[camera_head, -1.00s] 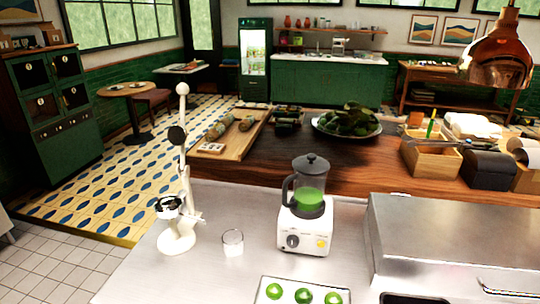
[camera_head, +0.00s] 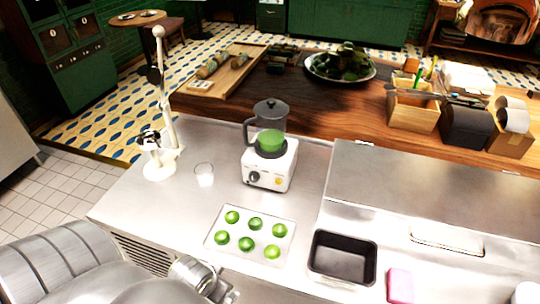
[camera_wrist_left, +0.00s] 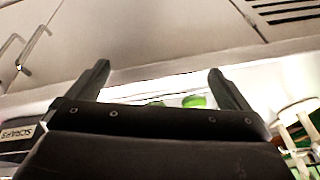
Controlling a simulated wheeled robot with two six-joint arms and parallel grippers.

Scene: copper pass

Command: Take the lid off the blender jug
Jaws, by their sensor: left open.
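The blender (camera_head: 270,165) stands upright on the steel counter in the head view, with a white base and a clear jug (camera_head: 269,141) holding green liquid. Its dark lid (camera_head: 270,107) with a knob sits on top of the jug. The jug's handle points left. My left arm comes in at the lower left of the head view, low and well short of the blender. In the left wrist view my left gripper (camera_wrist_left: 160,85) is open, its two fingers apart with nothing between them. My right gripper is not in view.
A white tray (camera_head: 212,245) of several green limes lies in front of the blender. A glass (camera_head: 204,174) and a white lever press (camera_head: 161,150) stand left of it. A black pan (camera_head: 342,258) and pink block (camera_head: 400,286) are at right. A steel cover (camera_head: 420,190) lies right of the blender.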

